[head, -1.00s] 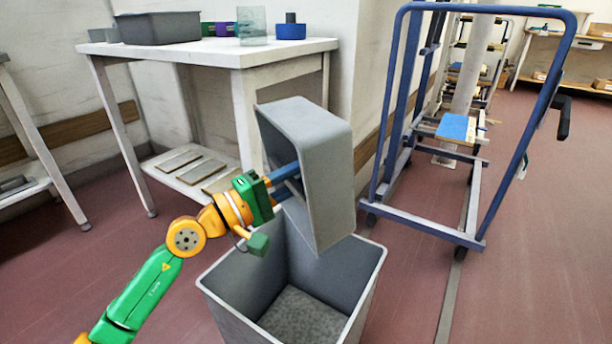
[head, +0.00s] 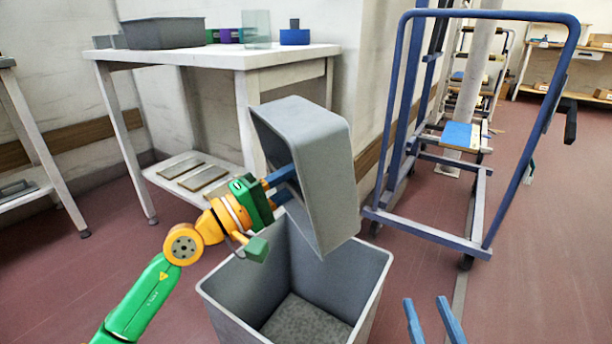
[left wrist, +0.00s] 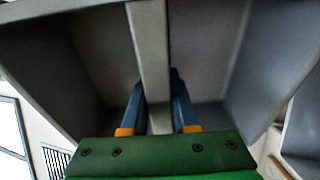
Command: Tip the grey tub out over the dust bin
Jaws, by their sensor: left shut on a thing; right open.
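The grey tub (head: 325,170) is held on its side above the dust bin, its open face turned to the left and its base to the right. My left gripper (head: 284,184) is shut on the tub; in the left wrist view its blue fingers (left wrist: 158,105) stand either side of a grey strip of the tub (left wrist: 150,60). The tub's visible inside walls look bare. The dust bin (head: 370,275) is a square grey bin standing open on the floor, with rough grey matter (head: 305,322) on its bottom. My right gripper (head: 425,302) is open and empty, right of the bin.
A white table (head: 215,58) behind carries a grey tray (head: 165,34), a glass beaker (head: 256,28) and a blue item (head: 294,36). A blue-framed trolley (head: 425,232) stands to the right. The red floor between trolley and bin is clear.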

